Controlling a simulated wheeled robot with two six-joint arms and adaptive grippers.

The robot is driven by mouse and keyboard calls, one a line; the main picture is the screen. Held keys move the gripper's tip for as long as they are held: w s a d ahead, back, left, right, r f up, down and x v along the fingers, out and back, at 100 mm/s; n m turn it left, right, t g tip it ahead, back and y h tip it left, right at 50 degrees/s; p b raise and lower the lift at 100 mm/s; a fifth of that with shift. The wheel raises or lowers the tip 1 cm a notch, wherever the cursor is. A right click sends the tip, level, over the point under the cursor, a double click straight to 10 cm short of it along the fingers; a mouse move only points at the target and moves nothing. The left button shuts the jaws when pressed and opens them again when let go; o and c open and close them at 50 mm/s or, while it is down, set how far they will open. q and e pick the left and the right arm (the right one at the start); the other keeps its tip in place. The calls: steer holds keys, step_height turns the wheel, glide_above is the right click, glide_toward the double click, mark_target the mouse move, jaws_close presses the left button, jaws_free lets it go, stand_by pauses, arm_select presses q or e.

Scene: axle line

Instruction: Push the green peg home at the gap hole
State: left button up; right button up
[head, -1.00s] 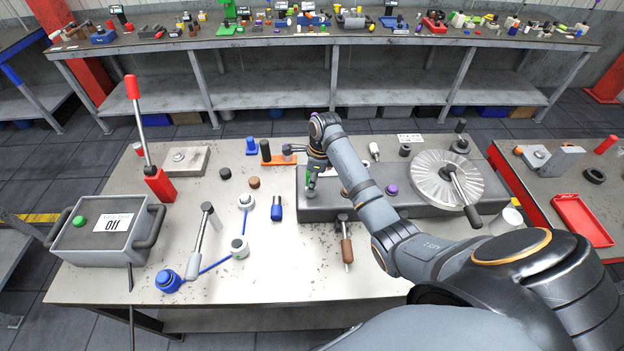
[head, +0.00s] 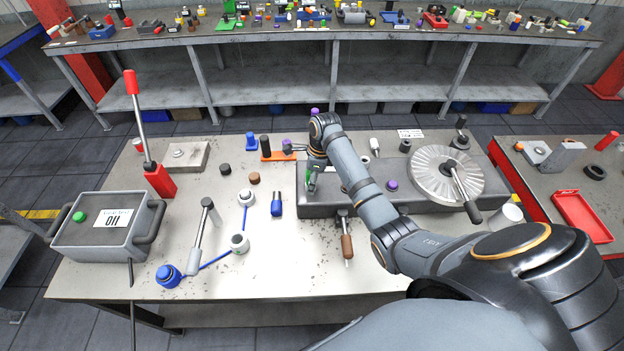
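My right gripper (head: 312,183) points down over the left part of the dark grey block (head: 345,207). Its fingers are small and partly hidden by my own wrist, so I cannot tell whether they are open or shut. A bit of green, likely the green peg (head: 311,187), shows at the fingertips, close above or at the block's top. The gap hole is hidden under the gripper. A purple peg (head: 392,185) stands in the same block, right of my forearm. My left gripper is out of view.
A ridged round plate with a crank (head: 447,175) sits on the block's right end. A wooden-handled tool (head: 346,240) lies in front. An orange fixture (head: 278,156) stands behind left. A grey box (head: 105,232) and red lever (head: 160,180) are at the left.

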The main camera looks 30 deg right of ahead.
steer(key=r, duration=0.5)
steer(key=d+r, duration=0.1)
steer(key=r, duration=0.1)
steer(key=shift+s+r, duration=0.25)
steer(key=shift+s, duration=0.05)
steer(key=shift+f, duration=0.1)
stand_by(0.3)
